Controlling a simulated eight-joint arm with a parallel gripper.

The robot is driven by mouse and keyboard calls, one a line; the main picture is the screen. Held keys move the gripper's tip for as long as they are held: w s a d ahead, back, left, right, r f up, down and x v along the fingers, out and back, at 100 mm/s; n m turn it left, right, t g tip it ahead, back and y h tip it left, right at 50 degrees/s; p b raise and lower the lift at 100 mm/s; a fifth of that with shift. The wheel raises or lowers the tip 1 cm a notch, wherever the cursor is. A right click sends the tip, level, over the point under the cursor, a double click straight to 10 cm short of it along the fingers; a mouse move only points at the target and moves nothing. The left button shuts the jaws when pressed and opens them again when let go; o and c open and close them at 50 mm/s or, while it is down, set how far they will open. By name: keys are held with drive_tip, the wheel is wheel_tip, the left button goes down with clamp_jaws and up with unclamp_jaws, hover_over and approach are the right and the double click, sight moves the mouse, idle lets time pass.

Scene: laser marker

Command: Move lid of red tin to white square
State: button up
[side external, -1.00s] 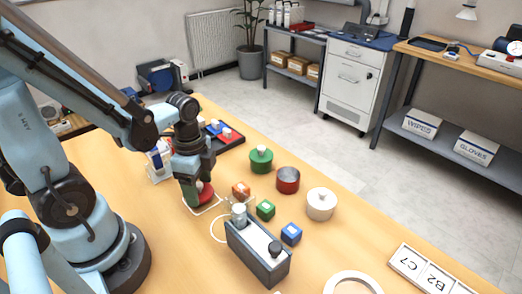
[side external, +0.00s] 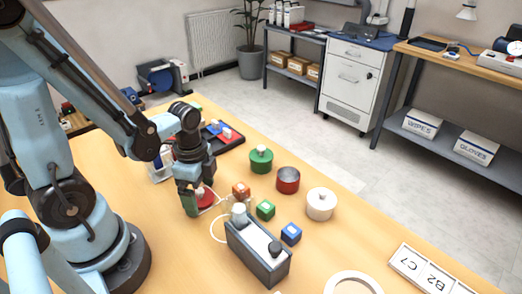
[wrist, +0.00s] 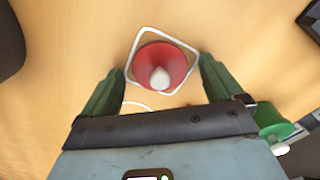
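The red lid (side external: 205,198) with its pale knob lies on the table, inside the white square outline (wrist: 138,77). In the wrist view the lid (wrist: 176,62) sits within the outline, with wood showing at its corners. My gripper (wrist: 162,66) is open, its green fingers wide apart on either side of the lid with visible gaps, and it holds nothing. In the side view a finger hides part of the square. The red tin (side external: 288,182) stands open, without a lid, to the right.
A green lidded tin (side external: 261,162) and a white lidded tin (side external: 320,206) stand near the red tin. A dark tray (side external: 232,141) lies behind.

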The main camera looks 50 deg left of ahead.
sight(200, 190)
drive_tip(key=shift+r, duration=0.1)
drive_tip(key=shift+r, duration=6)
drive_tip(key=w+d+r+n+t, duration=0.1)
drive_tip(key=w+d+n+t, duration=0.2)
drive_tip(key=w+n+t, duration=0.3)
drive_tip(key=n+t, duration=0.1)
drive_tip(key=n, duration=0.3)
drive_tip(key=shift+d+r+n, duration=0.25)
drive_tip(key=shift+n, duration=0.15)
